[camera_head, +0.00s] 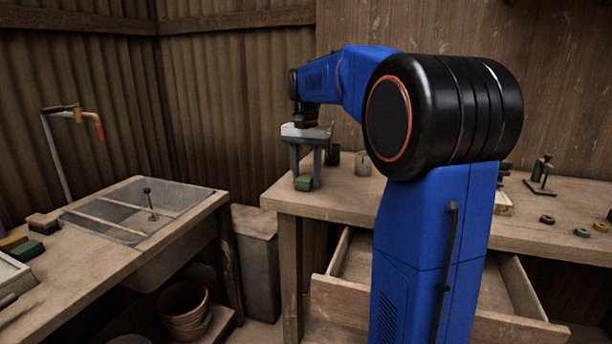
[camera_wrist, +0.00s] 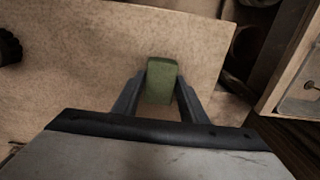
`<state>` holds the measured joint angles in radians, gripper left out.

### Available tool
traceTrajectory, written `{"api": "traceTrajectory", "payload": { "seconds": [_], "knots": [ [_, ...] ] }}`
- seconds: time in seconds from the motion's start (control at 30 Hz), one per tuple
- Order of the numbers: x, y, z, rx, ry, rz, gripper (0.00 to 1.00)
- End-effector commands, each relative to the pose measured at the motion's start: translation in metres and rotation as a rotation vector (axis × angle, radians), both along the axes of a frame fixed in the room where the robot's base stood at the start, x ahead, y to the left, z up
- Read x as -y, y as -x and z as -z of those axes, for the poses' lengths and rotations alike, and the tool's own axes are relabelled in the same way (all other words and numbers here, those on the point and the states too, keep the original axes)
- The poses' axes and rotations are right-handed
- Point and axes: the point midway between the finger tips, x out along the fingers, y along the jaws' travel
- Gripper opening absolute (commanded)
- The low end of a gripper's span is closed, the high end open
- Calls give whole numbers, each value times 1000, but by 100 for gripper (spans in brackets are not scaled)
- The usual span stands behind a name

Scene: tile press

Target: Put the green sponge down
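The green sponge (camera_head: 303,183) is at the left end of the wooden workbench (camera_head: 345,198), low at the bench top. In the wrist view the sponge (camera_wrist: 162,78) sits between the two fingertips, with a finger against each side. My gripper (camera_head: 305,172) points down and is shut on the sponge. I cannot tell whether the sponge's underside touches the bench top. The gripper also shows in the wrist view (camera_wrist: 162,72), close to the bench edge on the right.
A small cup (camera_head: 363,163) stands right of the gripper. A metal tool (camera_head: 541,175) and several small rings lie at the bench's right. The drawer (camera_head: 342,297) below is pulled out. A sink (camera_head: 140,212) is at left, with another green block (camera_head: 29,250) on its counter.

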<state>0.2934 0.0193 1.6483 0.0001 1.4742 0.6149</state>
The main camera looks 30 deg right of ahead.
Motion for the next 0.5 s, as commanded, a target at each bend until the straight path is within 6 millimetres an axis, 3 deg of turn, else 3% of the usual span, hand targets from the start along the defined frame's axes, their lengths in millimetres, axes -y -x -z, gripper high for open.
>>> {"api": "traceTrajectory", "payload": {
  "seconds": [0.37, 0.5],
  "knots": [
    [0, 0, -2, 0, 0, 0, 54],
    [0, 0, -11, 1, 0, 0, 54]
  ]
}}
